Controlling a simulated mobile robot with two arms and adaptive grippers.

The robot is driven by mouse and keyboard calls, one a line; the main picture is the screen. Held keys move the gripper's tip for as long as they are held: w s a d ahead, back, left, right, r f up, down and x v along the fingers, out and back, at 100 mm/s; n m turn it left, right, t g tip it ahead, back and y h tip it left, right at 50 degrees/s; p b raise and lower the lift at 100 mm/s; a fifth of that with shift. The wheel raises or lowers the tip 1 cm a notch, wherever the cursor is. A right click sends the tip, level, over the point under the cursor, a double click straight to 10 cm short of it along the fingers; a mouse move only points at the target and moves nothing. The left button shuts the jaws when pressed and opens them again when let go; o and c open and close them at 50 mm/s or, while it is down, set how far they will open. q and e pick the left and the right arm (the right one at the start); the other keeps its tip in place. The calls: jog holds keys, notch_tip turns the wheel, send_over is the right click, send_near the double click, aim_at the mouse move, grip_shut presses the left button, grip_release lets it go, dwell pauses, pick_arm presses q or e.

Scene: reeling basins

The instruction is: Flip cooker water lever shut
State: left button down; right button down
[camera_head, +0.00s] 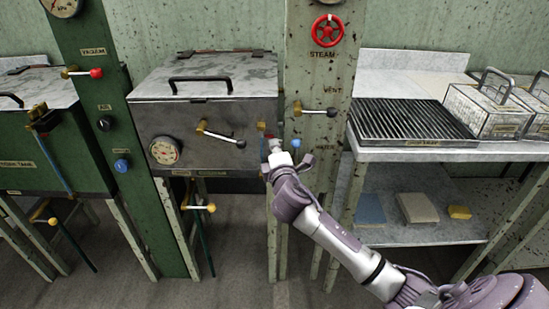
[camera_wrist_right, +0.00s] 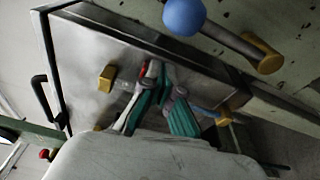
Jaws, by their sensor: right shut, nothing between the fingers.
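The blue-knobbed lever (camera_head: 295,144) is at the left edge of the pale green column, below the vent lever. In the right wrist view the blue knob (camera_wrist_right: 184,17) is near the top, on a grey shaft running to a brass base (camera_wrist_right: 265,50). My right gripper (camera_head: 270,142) is shut and empty in front of the cooker's right front edge, just left of the blue knob. In the wrist view its fingers (camera_wrist_right: 160,78) are apart from that knob. The cooker (camera_head: 215,105) has a closed lid. My gripper and arm hide part of its lower right side. My left gripper is not in view.
A black-knobbed lever (camera_head: 222,135) on the cooker's front is close left of my gripper. The vent lever (camera_head: 318,110) and red steam wheel (camera_head: 327,30) are above right. A pressure gauge (camera_head: 165,150) is at left. A steel bench (camera_head: 450,152) stands at right.

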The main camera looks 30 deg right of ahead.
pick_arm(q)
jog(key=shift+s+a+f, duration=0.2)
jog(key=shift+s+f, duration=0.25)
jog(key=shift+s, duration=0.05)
pick_arm(e)
jog(key=shift+s+d+r, duration=0.2)
jog(key=shift+s+d, duration=0.95)
jog(key=shift+s, duration=0.05)
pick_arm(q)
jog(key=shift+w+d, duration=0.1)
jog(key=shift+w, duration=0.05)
